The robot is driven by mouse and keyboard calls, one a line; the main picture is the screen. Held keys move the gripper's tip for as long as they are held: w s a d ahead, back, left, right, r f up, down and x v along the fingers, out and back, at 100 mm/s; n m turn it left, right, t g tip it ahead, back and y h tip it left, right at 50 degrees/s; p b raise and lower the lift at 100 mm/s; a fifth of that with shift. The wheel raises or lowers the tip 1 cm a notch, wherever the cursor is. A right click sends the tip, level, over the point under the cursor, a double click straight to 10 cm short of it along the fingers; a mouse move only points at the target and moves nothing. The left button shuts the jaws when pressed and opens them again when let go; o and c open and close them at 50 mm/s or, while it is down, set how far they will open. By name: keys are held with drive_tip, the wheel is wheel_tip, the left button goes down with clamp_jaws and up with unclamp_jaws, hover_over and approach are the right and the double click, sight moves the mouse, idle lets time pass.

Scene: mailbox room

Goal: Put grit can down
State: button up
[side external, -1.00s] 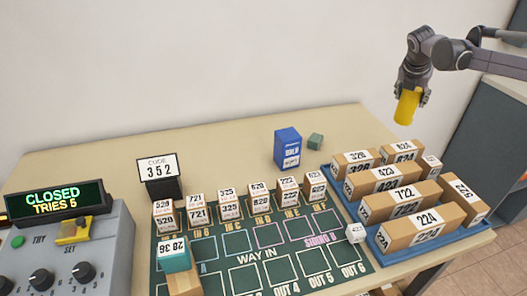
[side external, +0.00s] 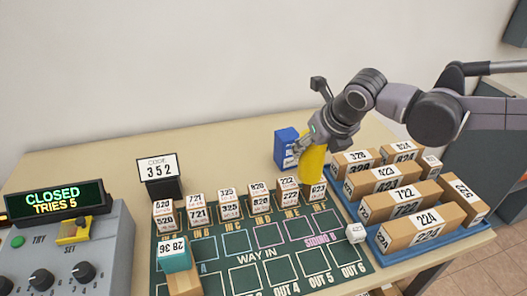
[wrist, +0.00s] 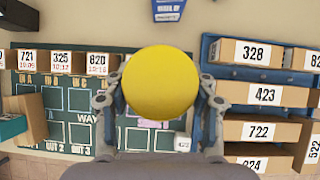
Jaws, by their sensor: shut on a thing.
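The yellow grit can (side external: 312,163) is upright in my gripper (side external: 310,146), which is shut around its upper part. In the side view it stands just behind the back row of numbered boxes, right of the blue box (side external: 286,149) and left of the blue tray. Whether its base touches the table I cannot tell. In the wrist view the can's round yellow top (wrist: 160,83) fills the middle between the two fingers of my gripper (wrist: 160,100). It hides part of the green mat (wrist: 75,110) below.
The blue tray (side external: 381,243) of long numbered boxes is close on the right. Small numbered boxes (side external: 288,190) stand along the mat's back edge. A code sign (side external: 157,168) and a control box reading CLOSED (side external: 55,200) are at left.

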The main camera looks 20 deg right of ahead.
drive_tip(key=s+a+f+n+y, duration=0.1)
drive_tip(key=s+a+n+y, duration=0.3)
drive_tip(key=s+a, duration=0.7)
drive_tip(key=shift+n+g+h, duration=0.3)
drive_tip(key=shift+n+h, duration=0.1)
drive_tip(key=shift+h, duration=0.3)
drive_tip(key=shift+s+d+f, duration=0.2)
drive_tip(key=shift+d+f, duration=0.05)
drive_tip(key=shift+f, duration=1.1)
drive_tip(key=shift+s+d+f, duration=0.15)
drive_tip(key=shift+d+f, duration=0.05)
drive_tip(key=shift+f, duration=1.2)
drive_tip(key=shift+s+d+f, duration=0.2)
drive_tip(key=shift+d+f, duration=0.05)
drive_tip(key=shift+f, duration=1.1)
drive_tip(key=shift+f, duration=0.1)
drive_tip(key=o, duration=1.6)
